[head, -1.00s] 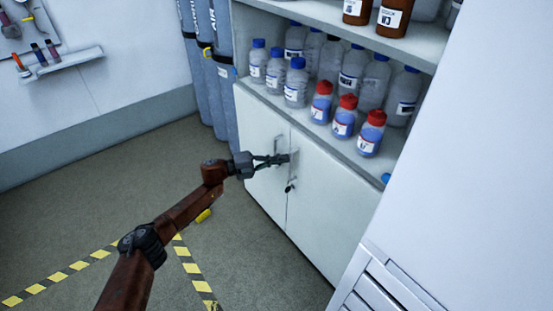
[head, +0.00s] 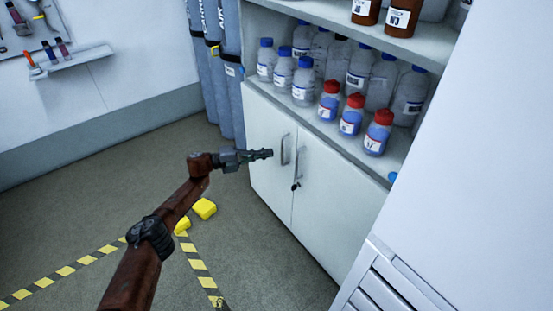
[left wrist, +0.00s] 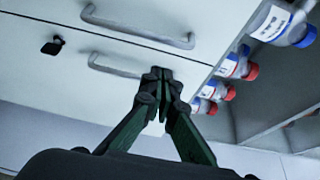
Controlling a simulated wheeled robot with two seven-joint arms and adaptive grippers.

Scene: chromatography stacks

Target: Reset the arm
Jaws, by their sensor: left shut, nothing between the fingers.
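My left gripper (head: 262,154) is shut and empty in the head view. Its tips are in front of the left cabinet door, just left of that door's handle (head: 286,149), and look apart from it. In the left wrist view the gripper's two fingers (left wrist: 157,80) meet at the tips, with a handle (left wrist: 118,67) of the cabinet behind them. My left arm (head: 180,205) reaches in from the lower left, over the floor. My right gripper is not in view.
The white cabinet (head: 330,215) has both lower doors closed, with a key at the right door. Several bottles stand on its open shelf (head: 345,141). Gas cylinders (head: 221,70) stand left of it. Yellow blocks (head: 204,209) lie on the floor near striped tape. A white unit fills the right.

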